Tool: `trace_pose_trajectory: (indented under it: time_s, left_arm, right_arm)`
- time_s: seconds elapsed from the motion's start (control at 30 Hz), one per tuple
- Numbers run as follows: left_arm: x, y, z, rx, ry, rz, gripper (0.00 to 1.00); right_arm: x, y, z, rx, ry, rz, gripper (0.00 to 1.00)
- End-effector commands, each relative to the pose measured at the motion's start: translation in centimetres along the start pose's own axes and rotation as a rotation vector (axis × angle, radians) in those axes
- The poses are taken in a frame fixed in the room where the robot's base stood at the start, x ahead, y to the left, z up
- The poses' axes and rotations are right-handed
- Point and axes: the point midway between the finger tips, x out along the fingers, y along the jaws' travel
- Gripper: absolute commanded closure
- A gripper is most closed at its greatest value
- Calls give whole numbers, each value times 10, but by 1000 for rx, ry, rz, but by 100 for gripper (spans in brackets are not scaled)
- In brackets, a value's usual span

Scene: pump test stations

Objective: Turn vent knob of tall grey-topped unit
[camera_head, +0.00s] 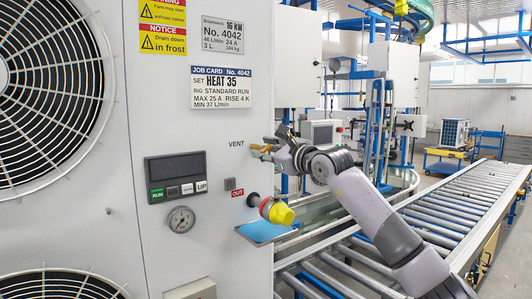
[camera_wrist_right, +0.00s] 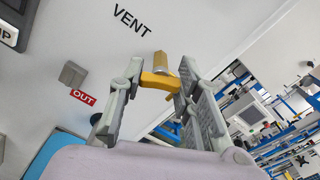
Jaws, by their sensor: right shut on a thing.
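The unit (camera_head: 215,130) is a tall pale grey cabinet with fan grilles at the left of the head view; its top is out of frame. The yellow vent knob (camera_head: 262,148) sticks out beside the word VENT near the panel's right edge. In the wrist view the knob (camera_wrist_right: 160,80) is a brass-coloured stem with a yellow lever lying across between my fingers. My right gripper (camera_head: 270,148) reaches in from the right and is shut on the knob; it also shows in the wrist view (camera_wrist_right: 160,72). My left gripper is not in view.
A yellow-capped outlet (camera_head: 278,212) juts out below the knob by the red OUT label (camera_head: 237,193), above a blue tray (camera_head: 264,231). A control panel (camera_head: 176,176) and gauge (camera_head: 181,219) sit to the left. A roller conveyor (camera_head: 440,220) runs at right.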

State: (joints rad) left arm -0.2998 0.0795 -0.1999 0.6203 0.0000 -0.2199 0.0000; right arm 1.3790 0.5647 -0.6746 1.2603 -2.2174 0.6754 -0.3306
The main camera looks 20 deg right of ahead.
Motion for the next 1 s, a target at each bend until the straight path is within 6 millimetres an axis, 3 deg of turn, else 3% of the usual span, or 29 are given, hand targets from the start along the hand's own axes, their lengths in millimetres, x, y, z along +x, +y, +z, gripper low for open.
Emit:
trace_pose_trajectory:
  time_s: [0.5, 1.0]
  left_arm:
    - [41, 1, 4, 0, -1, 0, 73]
    - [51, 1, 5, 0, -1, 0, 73]
  right_arm:
    - [0, 2, -2, 324, -1, 0, 97]
    - [0, 0, 0, 471, 0, 0, 97]
